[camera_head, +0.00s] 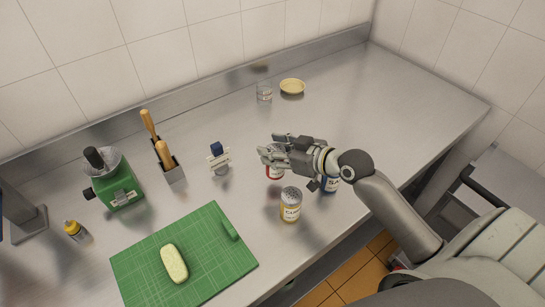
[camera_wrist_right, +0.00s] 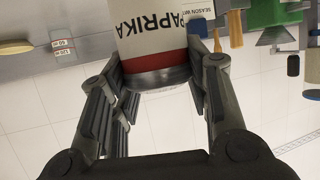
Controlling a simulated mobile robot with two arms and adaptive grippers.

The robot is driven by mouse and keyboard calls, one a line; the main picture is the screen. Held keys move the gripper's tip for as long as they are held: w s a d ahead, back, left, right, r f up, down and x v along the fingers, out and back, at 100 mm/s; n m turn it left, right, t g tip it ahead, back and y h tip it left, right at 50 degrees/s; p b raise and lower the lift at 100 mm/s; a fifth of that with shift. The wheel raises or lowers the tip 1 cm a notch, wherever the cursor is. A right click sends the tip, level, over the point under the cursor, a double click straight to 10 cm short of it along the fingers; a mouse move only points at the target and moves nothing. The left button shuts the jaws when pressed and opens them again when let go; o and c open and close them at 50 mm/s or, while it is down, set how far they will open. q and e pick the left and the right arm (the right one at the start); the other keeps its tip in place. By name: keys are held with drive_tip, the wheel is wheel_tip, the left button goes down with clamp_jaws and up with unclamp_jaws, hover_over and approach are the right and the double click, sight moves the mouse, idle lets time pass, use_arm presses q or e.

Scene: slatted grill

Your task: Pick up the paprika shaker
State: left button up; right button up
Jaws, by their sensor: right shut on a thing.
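The paprika shaker (camera_wrist_right: 155,35) has a white label with black lettering, a red band and a grey metal end. In the wrist view it appears upside down between the two fingers of my right gripper (camera_wrist_right: 160,88), which is shut on it. In the head view the right gripper (camera_head: 270,150) covers most of the shaker, and only a red and white part (camera_head: 275,174) shows below the fingers. I cannot tell whether its base touches the counter. My left gripper is not in view.
A green cutting board (camera_head: 190,285) lies front left. A glass (camera_head: 264,93) and a shallow yellow dish (camera_head: 292,86) stand behind. The counter's right side is clear.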

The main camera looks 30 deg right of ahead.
drive_tip(key=s+d+r, duration=0.2)
drive_tip(key=s+r, duration=0.6)
drive_tip(key=s, duration=0.4)
drive_tip(key=shift+s+d+r, duration=0.2)
drive_tip(key=shift+s+r, duration=0.2)
wheel_tip(320, 180, up, 7)
drive_tip(key=p, duration=0.8)
